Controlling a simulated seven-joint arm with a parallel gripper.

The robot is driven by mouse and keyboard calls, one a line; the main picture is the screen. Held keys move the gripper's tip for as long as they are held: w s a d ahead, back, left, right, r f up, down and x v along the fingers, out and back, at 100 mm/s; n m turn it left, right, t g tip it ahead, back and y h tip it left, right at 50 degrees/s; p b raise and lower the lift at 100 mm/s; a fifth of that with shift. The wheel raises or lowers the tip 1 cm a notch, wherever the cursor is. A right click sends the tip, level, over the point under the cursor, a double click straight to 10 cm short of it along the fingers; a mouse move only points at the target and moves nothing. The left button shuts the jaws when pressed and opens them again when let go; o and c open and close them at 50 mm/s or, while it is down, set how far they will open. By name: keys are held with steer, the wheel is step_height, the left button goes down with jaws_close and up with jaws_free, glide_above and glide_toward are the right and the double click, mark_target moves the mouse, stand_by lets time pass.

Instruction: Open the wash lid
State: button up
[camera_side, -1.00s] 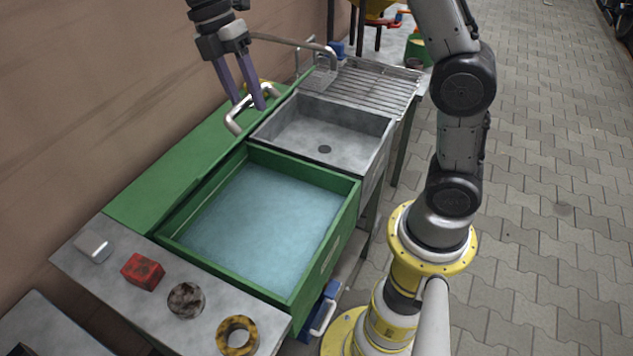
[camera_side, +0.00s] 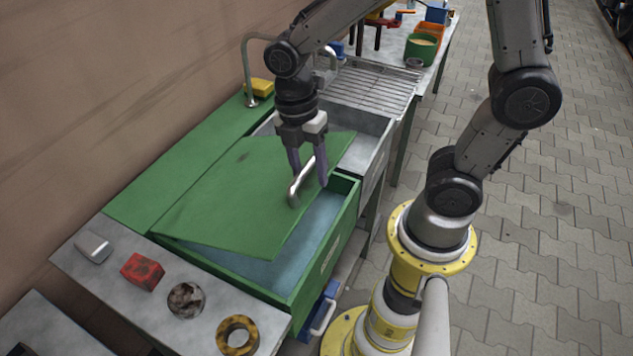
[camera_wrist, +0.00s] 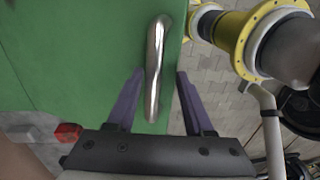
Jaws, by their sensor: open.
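The green wash lid (camera_side: 235,195) slants over the green tub (camera_side: 345,215), partly open. Pale blue water (camera_side: 318,222) shows in the gap under its raised front edge. The shiny metal handle (camera_side: 295,190) stands on the lid's top near that edge. My gripper (camera_side: 309,178) points down at the lid with its fingers apart, one on each side of the handle. In the wrist view the handle (camera_wrist: 154,70) runs between the two purple fingers, with a visible gap on both sides, so they are not closed on it.
A grey sink (camera_side: 375,135) and ribbed drainboard (camera_side: 365,88) lie behind the tub, with a curved tap (camera_side: 247,70) and yellow sponge (camera_side: 258,88). In front, a red block (camera_side: 142,271), a dark round part (camera_side: 187,299) and a yellow ring (camera_side: 238,337) lie on the grey bench.

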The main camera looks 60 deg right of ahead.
mark_target(316, 184)
steer(key=shift+s+f+t, duration=0.3)
steer(key=shift+s+f, duration=0.1)
steer(key=shift+f, duration=0.4)
steer(key=shift+s+f+t, duration=0.3)
steer(key=shift+s+f, duration=0.05)
steer(key=shift+f, duration=0.4)
steer(key=r, duration=0.2)
steer(key=w+r, duration=0.1)
steer(key=r, duration=0.1)
steer(key=w+r, duration=0.1)
steer(key=r, duration=0.2)
steer(key=shift+w+a, duration=0.1)
steer(key=shift+w, duration=0.05)
step_height(316, 184, up, 8)
steer(key=shift+g, duration=0.4)
steer(key=f, duration=0.4)
steer(key=s+f, duration=0.1)
steer(key=f, duration=0.8)
steer(key=shift+s+f, duration=0.1)
steer(key=shift+s, duration=0.1)
jaws_close()
